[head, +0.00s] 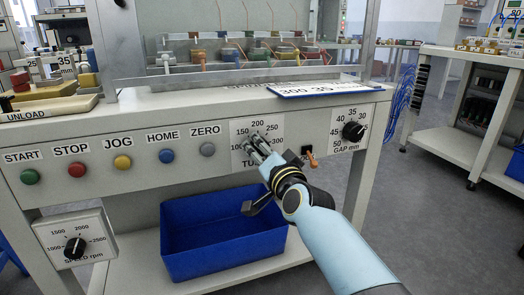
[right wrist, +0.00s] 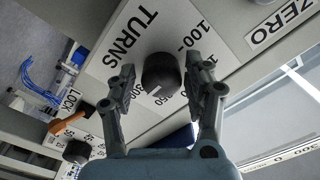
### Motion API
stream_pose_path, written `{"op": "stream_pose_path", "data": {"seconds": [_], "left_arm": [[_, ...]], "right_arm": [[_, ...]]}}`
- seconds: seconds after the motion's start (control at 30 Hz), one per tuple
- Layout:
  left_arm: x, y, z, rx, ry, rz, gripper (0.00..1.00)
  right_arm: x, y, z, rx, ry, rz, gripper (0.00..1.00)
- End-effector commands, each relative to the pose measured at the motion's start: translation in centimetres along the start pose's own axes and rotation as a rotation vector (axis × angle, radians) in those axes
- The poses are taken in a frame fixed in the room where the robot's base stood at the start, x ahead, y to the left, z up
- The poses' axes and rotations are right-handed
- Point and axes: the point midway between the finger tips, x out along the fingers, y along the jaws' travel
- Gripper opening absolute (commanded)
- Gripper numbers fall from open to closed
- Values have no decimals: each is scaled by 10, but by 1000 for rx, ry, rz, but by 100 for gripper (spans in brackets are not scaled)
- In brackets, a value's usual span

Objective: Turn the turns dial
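The turns dial is a round black knob (right wrist: 162,74) with a white mark, on a white scale plate (head: 237,157) on the front panel. In the right wrist view it sits between the two fingers of my right gripper (right wrist: 160,82). The fingers are spread on either side of the knob, with a narrow gap showing, so the gripper looks open. In the head view my right gripper (head: 262,145) reaches up to the plate and covers most of the knob and part of the scale. I cannot read the setting. My left gripper is not in view.
An orange lock lever (head: 310,158) and the gap dial (head: 353,131) are right of the turns dial. Several coloured buttons, including a grey zero button (head: 207,149), line the panel to its left. A blue bin (head: 215,243) is below; the speed dial (head: 75,248) is lower left.

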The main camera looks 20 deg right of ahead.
Motion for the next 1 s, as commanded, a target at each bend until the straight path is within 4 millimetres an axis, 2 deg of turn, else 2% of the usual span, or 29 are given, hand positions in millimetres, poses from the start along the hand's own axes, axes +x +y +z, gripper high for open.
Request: {"op": "stream_pose_path", "data": {"seconds": [0.3,0.43,0.57,0.8,1.0], "left_arm": [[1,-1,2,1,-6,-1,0],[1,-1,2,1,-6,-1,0],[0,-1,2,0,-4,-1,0],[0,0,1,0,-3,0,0],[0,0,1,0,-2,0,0]], "right_arm": [[0,-1,-1,-2,1,-1,63],[-9,0,0,-2,1,-1,63],[-32,0,0,-1,-1,1,63],[-88,0,0,2,0,2,63],[-113,0,0,1,1,0,63]]}}
